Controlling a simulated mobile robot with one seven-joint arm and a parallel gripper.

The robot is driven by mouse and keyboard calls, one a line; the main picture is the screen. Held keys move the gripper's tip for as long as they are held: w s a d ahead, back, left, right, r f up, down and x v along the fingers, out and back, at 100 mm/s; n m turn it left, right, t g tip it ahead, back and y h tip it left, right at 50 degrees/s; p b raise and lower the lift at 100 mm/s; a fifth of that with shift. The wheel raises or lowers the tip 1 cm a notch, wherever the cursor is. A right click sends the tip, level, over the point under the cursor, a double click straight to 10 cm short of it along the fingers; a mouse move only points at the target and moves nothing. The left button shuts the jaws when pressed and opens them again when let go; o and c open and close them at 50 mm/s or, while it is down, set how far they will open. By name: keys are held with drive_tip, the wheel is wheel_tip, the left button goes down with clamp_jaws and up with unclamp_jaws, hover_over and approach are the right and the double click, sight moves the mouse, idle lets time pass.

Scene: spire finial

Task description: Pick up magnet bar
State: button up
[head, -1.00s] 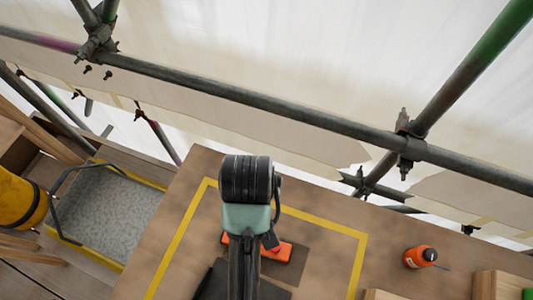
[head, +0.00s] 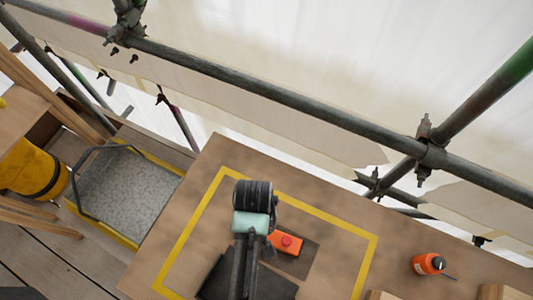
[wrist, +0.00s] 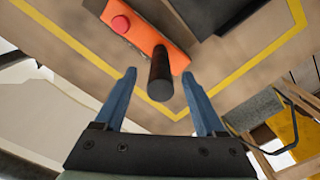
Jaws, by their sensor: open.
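The magnet bar appears to be the orange block (head: 286,243) with a red button on the taped board; no other bar-like piece shows. In the wrist view the orange block (wrist: 148,28) lies at the top, and a black round post (wrist: 160,76) stands up from it toward the camera. My gripper (wrist: 158,74) is open, with its two blue fingers apart. The post's near end shows between the fingertips, with a gap on both sides. I cannot tell how deep the post is between them. In the head view my wrist hides the fingers and the post.
Yellow tape (head: 320,222) outlines a square on the brown board (head: 170,240). A dark slab (head: 215,278) lies left of the orange block. An orange bottle (head: 428,264) stands at right. A grey-floored tray (head: 125,195) is at left. Scaffold tubes (head: 300,101) cross behind.

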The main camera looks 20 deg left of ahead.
wheel_tip(320, 180, down, 3)
drive_tip(key=shift+r, duration=0.2)
drive_tip(key=shift+c, duration=0.2)
clamp_jaws()
drive_tip(key=shift+r, duration=0.1)
idle(1.1)
